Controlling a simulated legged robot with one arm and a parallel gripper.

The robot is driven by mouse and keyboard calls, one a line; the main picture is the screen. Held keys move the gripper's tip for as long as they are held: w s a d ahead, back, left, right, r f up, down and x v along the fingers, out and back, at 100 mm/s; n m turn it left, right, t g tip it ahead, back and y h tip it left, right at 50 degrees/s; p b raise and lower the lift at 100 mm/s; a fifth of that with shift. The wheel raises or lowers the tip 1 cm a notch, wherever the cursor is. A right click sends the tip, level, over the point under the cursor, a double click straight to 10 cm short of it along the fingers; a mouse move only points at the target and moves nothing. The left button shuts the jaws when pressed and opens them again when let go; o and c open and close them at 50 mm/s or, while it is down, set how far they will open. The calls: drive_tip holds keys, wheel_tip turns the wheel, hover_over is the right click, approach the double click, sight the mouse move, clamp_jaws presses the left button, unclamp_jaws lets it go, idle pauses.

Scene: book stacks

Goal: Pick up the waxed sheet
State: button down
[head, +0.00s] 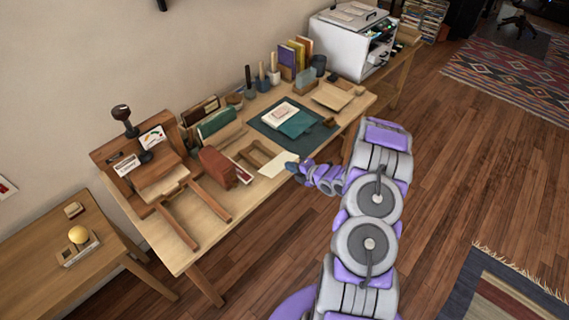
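A flat, pale cream sheet (277,165), which looks like the waxed sheet, lies near the front edge of the wooden workbench (192,258). My gripper (291,168) is at the right end of this sheet, low over the bench edge. It is small in the head view, and I cannot tell whether it touches the sheet or whether its fingers are open. A tan sheet or folder (332,96) lies farther right on the bench.
A dark green mat (322,132) holds a pale book and teal sheets. A wooden frame (247,160), a red-brown block (217,167) and a wooden press (160,185) stand left of my gripper. Upright books (295,55) and a white cabinet (340,50) are behind.

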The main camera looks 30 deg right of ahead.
drive_tip(key=v, duration=0.3)
drive_tip(key=shift+s+d+r, duration=0.1)
drive_tip(key=shift+s+d, duration=0.05)
drive_tip(key=shift+s, duration=0.2)
